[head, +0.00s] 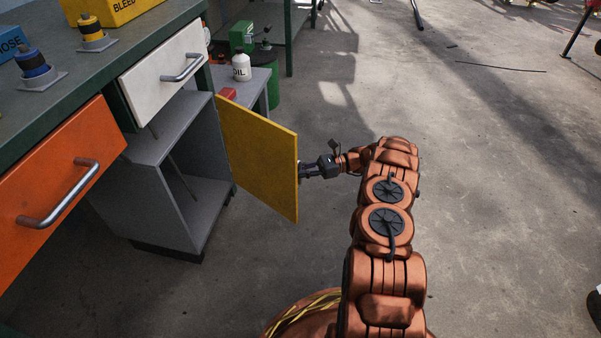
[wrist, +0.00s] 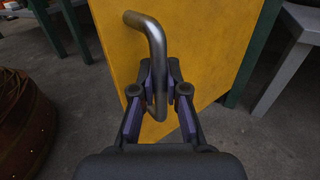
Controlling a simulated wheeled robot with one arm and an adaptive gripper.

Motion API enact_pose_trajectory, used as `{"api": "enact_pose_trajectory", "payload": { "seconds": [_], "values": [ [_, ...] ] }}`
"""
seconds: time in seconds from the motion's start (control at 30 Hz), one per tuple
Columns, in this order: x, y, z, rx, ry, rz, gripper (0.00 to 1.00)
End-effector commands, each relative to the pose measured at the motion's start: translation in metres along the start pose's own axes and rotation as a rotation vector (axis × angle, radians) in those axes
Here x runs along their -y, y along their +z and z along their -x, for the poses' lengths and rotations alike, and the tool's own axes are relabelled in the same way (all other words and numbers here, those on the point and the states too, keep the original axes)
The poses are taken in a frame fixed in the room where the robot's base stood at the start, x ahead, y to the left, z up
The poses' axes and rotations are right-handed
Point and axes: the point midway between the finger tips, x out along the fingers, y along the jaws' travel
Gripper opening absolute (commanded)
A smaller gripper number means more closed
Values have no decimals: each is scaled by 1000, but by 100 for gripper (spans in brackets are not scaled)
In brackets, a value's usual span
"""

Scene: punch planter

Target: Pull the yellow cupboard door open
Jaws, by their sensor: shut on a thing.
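The yellow cupboard door (head: 257,155) stands swung open, out from the grey cupboard (head: 188,200), whose shelf and inside show. My gripper (head: 304,171) is at the door's outer edge on its right side in the head view. In the wrist view the yellow door (wrist: 195,45) fills the middle. Its bent metal bar handle (wrist: 150,35) runs down between the fingers of my gripper (wrist: 158,108). The gripper is shut on the lower part of the handle. The handle is hidden in the head view.
A white drawer (head: 165,72) is above the cupboard and an orange drawer (head: 62,190) is to its left, both with bar handles. A grey side table (head: 262,88) with a white bottle (head: 241,67) stands behind the door.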

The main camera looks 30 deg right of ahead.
Motion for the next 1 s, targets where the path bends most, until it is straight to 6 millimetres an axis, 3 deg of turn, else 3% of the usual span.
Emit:
{"api": "enact_pose_trajectory", "payload": {
  "seconds": [0.13, 0.17, 0.4, 0.77, 1.0],
  "values": [
    [-1, -2, 1, -1, -1, -3, 0],
    [-1, -2, 1, -1, -1, -3, 14],
    [0, -1, 0, 0, 0, -1, 39],
    [0, 1, 0, 1, 0, 0, 39],
    [0, 12, 0, 1, 0, 0, 39]
  ]
}}
